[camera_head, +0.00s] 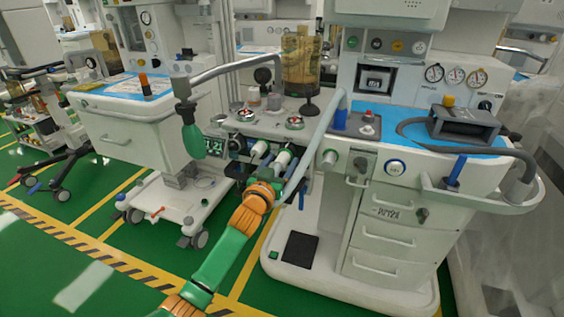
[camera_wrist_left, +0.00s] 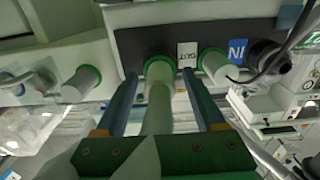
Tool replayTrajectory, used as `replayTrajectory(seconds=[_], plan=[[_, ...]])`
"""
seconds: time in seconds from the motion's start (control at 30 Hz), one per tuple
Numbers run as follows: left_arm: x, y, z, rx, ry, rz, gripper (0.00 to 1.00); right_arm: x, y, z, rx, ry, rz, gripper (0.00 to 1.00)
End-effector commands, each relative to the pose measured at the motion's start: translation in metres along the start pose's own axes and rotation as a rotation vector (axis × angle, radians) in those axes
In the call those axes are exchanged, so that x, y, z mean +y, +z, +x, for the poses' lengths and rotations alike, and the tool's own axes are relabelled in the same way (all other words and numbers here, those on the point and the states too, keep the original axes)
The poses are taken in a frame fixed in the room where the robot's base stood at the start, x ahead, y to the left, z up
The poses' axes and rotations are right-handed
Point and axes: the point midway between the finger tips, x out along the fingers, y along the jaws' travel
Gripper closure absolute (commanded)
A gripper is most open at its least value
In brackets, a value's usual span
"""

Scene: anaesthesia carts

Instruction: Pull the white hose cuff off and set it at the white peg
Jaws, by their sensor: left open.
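My left gripper (camera_head: 266,172) reaches the front of the anaesthesia machine. In the left wrist view its two dark fingers (camera_wrist_left: 163,92) are open, one on each side of a pale hose end with a white cuff (camera_wrist_left: 160,72). The cuff sits at a green-ringed port beside a white label. Gaps show on both sides, so the fingers look apart from it. A second white cuff or port (camera_wrist_left: 216,68) is to the right, beside a blue "IN" label. A white peg with a green ring (camera_wrist_left: 82,84) stands to the left. It appears as a white round end (camera_head: 329,158) in the head view.
A grey hose (camera_head: 316,140) arcs down just right of my gripper. The drawer cart (camera_head: 385,225) stands to the right, with a blue-topped work surface. A second cart (camera_head: 130,140) is at left. Green floor is open in front.

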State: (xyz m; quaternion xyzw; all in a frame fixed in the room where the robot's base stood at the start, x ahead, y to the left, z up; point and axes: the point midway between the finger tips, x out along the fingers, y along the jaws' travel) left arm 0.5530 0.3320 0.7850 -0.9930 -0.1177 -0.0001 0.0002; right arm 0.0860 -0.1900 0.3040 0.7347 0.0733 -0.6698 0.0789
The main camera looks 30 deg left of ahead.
Motion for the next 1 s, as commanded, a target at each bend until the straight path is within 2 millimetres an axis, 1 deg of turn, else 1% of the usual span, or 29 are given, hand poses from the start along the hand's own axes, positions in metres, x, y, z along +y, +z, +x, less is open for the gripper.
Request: replayTrajectory(seconds=[1.0], plan=[[0.0001, -0.0004, -0.0002, -0.001, 0.0, -0.001, 0.29, -0.0017, -0.0004, -0.0058, 0.0, -0.003, 0.001, 0.5]])
